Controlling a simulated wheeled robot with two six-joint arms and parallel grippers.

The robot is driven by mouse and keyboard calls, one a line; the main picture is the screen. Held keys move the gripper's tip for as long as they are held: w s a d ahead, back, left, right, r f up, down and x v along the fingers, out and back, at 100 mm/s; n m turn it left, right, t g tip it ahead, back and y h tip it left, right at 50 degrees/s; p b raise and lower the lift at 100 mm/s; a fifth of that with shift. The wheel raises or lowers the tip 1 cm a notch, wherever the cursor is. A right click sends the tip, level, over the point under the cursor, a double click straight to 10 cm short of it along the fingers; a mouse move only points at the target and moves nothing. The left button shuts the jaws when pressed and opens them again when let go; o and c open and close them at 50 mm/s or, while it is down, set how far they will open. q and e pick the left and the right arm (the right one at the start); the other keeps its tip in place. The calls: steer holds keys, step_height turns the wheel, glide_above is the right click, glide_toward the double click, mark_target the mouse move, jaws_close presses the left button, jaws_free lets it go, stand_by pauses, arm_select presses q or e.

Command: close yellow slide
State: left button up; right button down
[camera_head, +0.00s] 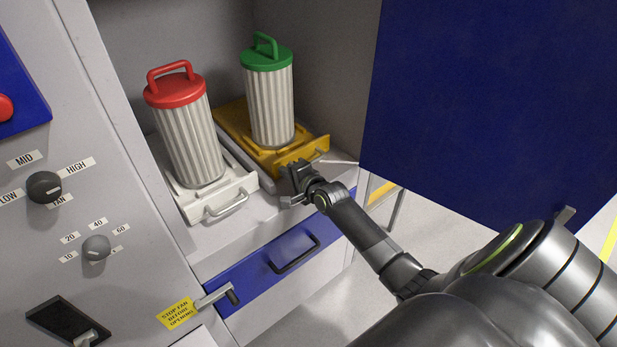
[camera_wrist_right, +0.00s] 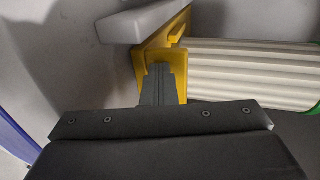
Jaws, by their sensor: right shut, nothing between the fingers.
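The yellow slide (camera_head: 232,121) lies in the cabinet and bears a pleated filter with a green cap (camera_head: 270,95). Its front plate with a handle (camera_head: 317,153) faces me. My right gripper (camera_head: 290,180) is shut and empty, just in front of the left part of that front plate. In the right wrist view, the closed fingers (camera_wrist_right: 160,72) overlap the yellow slide (camera_wrist_right: 150,50); I cannot tell whether they touch it. The pleated filter (camera_wrist_right: 250,75) lies to the right there. My left gripper is not in view.
A white slide (camera_head: 245,184) with a red-capped filter (camera_head: 185,130) stands to the left. A blue drawer (camera_head: 265,272) is below. A blue door (camera_head: 480,100) stands open at right, near my right arm. A control panel (camera_head: 75,190) is at left.

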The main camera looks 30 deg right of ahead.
steer(key=shift+s+r, duration=0.2)
steer(key=shift+s, duration=0.2)
steer(key=p+v, duration=0.2)
steer(key=v, duration=1.4)
steer(key=shift+s, duration=0.2)
steer(key=shift+d, duration=0.15)
steer(key=s+d+f+n+g+h, duration=0.15)
steer(key=s+f, duration=0.25)
steer(key=f, duration=0.6)
steer(key=s+d+f+n+g, duration=0.2)
steer(key=s+f+n+g, duration=0.15)
steer(key=f, duration=0.55)
steer(key=s+d+f+n+g+h, duration=0.15)
steer(key=s+f, duration=0.35)
steer(key=f, duration=0.5)
steer(key=s+a+f+n+g, duration=0.2)
steer(key=s+f, duration=0.3)
steer(key=s, duration=0.4)
steer(key=s+a+f+n+g, duration=0.2)
steer(key=s+a+f+n, duration=0.2)
steer(key=s+f, duration=0.2)
steer(key=s+a+f+n+g+y, duration=0.1)
steer(key=s+a+f+n+g, duration=0.2)
steer(key=s+f, duration=0.3)
steer(key=s+n, duration=0.1)
steer(key=s, duration=0.4)
steer(key=shift+s, duration=0.3)
steer(key=shift+s, duration=0.1)
